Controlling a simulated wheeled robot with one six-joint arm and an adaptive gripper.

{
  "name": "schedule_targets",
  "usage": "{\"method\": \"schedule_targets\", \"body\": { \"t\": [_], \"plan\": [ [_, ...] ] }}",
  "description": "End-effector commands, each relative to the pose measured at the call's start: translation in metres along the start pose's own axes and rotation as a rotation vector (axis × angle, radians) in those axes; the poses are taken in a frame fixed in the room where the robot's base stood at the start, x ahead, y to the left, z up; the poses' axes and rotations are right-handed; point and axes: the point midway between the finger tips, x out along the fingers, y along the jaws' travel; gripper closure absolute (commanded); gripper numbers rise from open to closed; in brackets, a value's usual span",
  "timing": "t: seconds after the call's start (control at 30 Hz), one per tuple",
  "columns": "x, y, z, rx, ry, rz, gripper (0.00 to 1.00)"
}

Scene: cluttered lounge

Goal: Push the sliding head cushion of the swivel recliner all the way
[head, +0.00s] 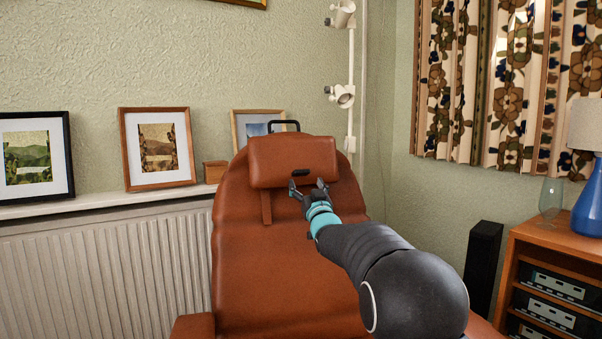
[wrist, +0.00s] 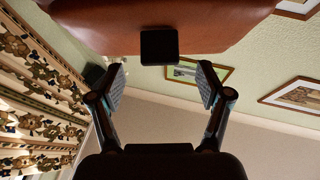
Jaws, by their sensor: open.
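The swivel recliner (head: 265,250) is brown leather and faces me, its tall back upright. Its head cushion (head: 290,150) is a brown padded block near the top of the back, with a strap hanging below it. A small dark tab (head: 300,173) is on the cushion's front, low down. My gripper (head: 307,188) is open, just in front of and below the cushion's lower edge. In the wrist view, brown leather (wrist: 215,30) fills the top, and a black square piece (wrist: 159,46) sits just beyond and between the open fingers. Nothing is between the fingertips; contact cannot be told.
A black loop handle (head: 284,123) rises behind the cushion's top. A radiator (head: 100,280) and a shelf with framed pictures (head: 157,148) stand to the left. A white lamp pole (head: 351,80) is behind. A wooden cabinet (head: 515,262) with a blue lamp (head: 588,210) stands at right.

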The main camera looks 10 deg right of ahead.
Motion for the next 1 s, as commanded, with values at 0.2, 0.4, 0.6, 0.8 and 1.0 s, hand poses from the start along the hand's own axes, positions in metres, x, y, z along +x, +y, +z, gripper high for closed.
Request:
{"method": "schedule_targets", "body": {
  "t": [0.2,0.4,0.6,0.8,1.0],
  "plan": [
    [0.034,0.0,0.0,0.0,0.0,0.0,0.23],
    [0.052,0.001,-0.001,-0.001,0.0,0.001,0.23],
    [0.059,0.001,0.0,-0.001,0.0,0.001,0.23],
    [0.059,0.001,0.0,-0.001,0.0,0.001,0.23],
    [0.059,0.0,0.0,0.0,0.0,0.001,0.6]
  ]
}}
